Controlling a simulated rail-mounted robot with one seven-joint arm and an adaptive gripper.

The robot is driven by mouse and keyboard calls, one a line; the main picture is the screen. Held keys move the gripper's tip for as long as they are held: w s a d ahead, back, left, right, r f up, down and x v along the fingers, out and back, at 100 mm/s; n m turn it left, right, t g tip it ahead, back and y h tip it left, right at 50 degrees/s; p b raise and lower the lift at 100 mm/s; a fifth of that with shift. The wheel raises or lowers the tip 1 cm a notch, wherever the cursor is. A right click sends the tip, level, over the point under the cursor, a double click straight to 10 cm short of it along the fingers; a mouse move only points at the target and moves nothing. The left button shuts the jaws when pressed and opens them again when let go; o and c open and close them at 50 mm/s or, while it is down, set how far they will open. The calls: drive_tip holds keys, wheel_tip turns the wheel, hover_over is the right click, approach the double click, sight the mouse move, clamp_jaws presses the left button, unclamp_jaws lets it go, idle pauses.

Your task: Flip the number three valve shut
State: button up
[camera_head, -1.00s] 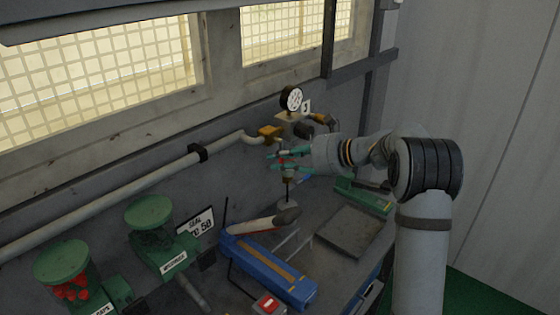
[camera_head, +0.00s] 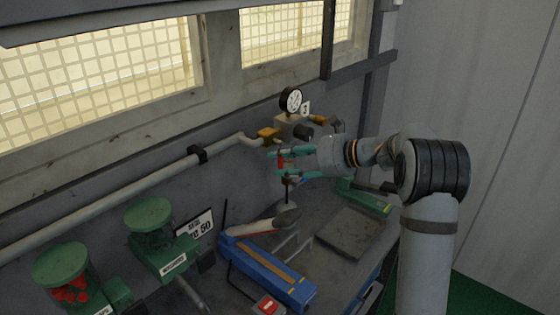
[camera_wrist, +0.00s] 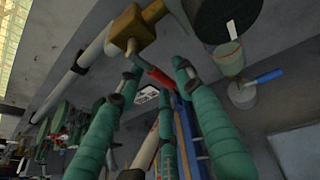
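The valve block (camera_head: 292,121) is on the wall pipe below a round white gauge (camera_head: 291,99). A red valve handle (camera_head: 282,162) shows below the block. My gripper (camera_head: 276,164) has teal fingers, spread apart above and below the red handle. In the wrist view the red handle (camera_wrist: 160,76) lies between the spread fingers, near their tips. I see no clear contact. Part of the valve is hidden behind my gripper.
A yellow fitting (camera_head: 268,133) joins the grey pipe (camera_head: 130,188) left of the block. On the bench below are a blue tool (camera_head: 270,272), a grey tray (camera_head: 350,232) and a green item (camera_head: 368,196). Green-lidded jars (camera_head: 150,213) stand at left.

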drive_tip(key=v, duration=1)
drive_tip(key=shift+s+d, duration=0.15)
drive_tip(key=shift+d, duration=0.05)
drive_tip(key=x, duration=1.2)
drive_tip(key=shift+a+r, duration=0.1)
